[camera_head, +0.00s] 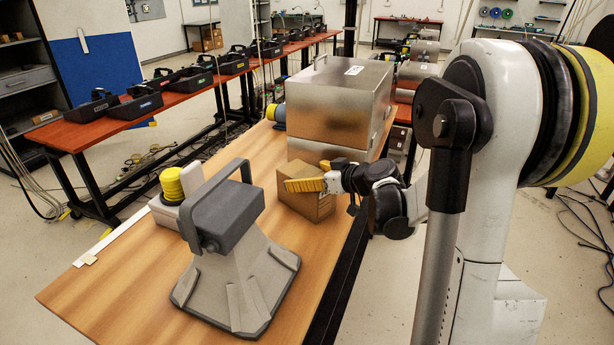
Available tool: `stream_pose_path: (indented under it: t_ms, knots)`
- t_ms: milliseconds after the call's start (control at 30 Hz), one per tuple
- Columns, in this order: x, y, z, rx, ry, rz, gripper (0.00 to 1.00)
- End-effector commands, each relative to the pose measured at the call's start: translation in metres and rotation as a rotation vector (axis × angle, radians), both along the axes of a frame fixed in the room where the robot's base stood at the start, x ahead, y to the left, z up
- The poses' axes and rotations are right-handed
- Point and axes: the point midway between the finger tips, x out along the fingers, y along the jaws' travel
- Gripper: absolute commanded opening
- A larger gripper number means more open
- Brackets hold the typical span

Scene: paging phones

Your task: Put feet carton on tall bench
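A brown cardboard carton (312,208), which I take for the feet carton, sits on the wooden-topped table (140,265), in front of a large metal box. Any label on it is too small to read. My gripper (312,176) is at the carton's upper part, coming in from the right. One yellow finger lies across the carton's near upper side; only a bit of the other shows behind it. I cannot tell whether the fingers touch or grip the carton. A long red-topped bench (152,112) stands at the left; I cannot tell whether it is the tall bench.
The metal box (335,105) stands close behind the carton. A grey handled stand (237,250) and a yellow-topped item (172,185) are at its left. Several dark toolboxes (137,103) line the red bench. Cables lie on the floor. The table's near left is clear.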

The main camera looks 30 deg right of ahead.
Motion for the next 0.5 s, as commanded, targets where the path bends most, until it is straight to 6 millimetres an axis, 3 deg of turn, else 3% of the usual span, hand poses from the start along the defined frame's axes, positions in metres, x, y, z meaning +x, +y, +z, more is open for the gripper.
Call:
stream_pose_path:
  t_ms: [167, 500]
  knots:
    - [-0.020, -0.006, 0.013, 0.001, 0.000, -0.003, 0.99]
    - [-0.086, -0.024, 0.041, 0.001, 0.000, -0.004, 0.99]
